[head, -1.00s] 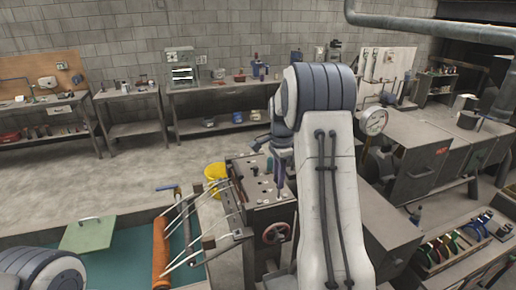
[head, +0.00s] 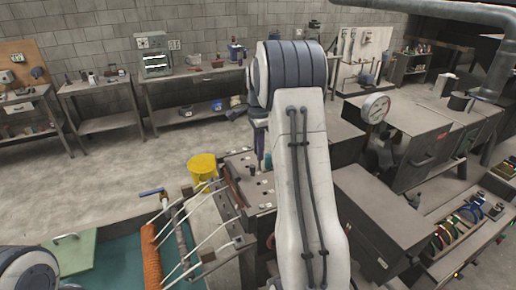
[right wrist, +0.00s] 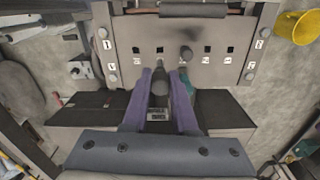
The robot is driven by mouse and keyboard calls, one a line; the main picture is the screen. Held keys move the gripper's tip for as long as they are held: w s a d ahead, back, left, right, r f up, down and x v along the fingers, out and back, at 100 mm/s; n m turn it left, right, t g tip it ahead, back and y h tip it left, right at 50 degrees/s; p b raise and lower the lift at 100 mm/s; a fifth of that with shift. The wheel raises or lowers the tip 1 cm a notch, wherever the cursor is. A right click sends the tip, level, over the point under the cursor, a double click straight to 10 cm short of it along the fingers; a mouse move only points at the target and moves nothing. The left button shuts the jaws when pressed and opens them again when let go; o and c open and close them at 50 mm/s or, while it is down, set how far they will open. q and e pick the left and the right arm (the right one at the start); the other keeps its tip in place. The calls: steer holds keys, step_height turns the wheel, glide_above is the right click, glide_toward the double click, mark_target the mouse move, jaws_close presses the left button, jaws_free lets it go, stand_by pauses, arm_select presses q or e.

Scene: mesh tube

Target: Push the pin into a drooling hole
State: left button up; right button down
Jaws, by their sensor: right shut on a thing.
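In the right wrist view my right gripper (right wrist: 160,76) has two purple fingers shut on a dark, round-headed pin (right wrist: 159,87). It points at a grey panel (right wrist: 130,72) with a row of small dark square holes (right wrist: 207,49). In the head view my right gripper (head: 260,145) is largely hidden by my arm, above the panel box (head: 243,163). My left gripper is out of view.
A yellow bucket (head: 202,168) stands on the floor behind the panel. An orange roll (head: 152,255) and white rods lie at the lower left. A gauge (head: 375,108) and grey cabinets (head: 375,225) stand right of my arm.

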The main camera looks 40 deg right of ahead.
step_height(320, 180, down, 4)
steer(key=b, duration=0.3)
steer(key=shift+a+f+b, duration=0.1)
steer(key=shift+f+b, duration=0.15)
steer(key=shift+b, duration=0.05)
steer(key=shift+f, duration=0.5)
steer(key=shift+a, duration=0.1)
stand_by(0.8)
steer(key=shift+f+b, duration=1.25)
steer(key=shift+f, duration=1.1)
stand_by(1.9)
steer(key=c, duration=0.6)
jaws_free()
